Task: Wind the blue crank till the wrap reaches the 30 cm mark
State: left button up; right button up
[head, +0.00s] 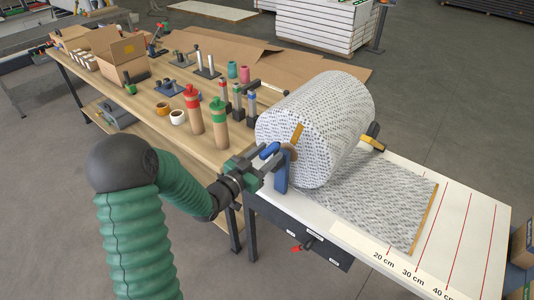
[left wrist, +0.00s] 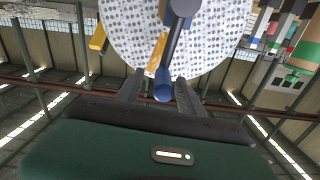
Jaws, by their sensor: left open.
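The blue crank (head: 270,150) sits at the near end of a large roll of patterned wrap (head: 325,115). In the left wrist view its blue handle (left wrist: 164,88) points toward me, its end between my fingers. My left gripper (head: 265,163) is open around or just beside the handle; it also shows in the left wrist view (left wrist: 158,92). The wrap sheet (head: 375,195) lies flat on the white board, its wooden edge strip (head: 424,218) just left of the red line by the 30 cm label (head: 413,277). My right gripper is out of view.
The white board (head: 465,230) is clear right of the strip.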

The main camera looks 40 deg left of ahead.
pick_arm(q)
jog(key=shift+a, duration=0.2)
jog(key=shift+c, duration=0.4)
jog(key=shift+a+f, duration=0.1)
jog(key=shift+a, duration=0.15)
jog(key=c, duration=0.5)
jog(key=shift+d, duration=0.15)
grip_shut()
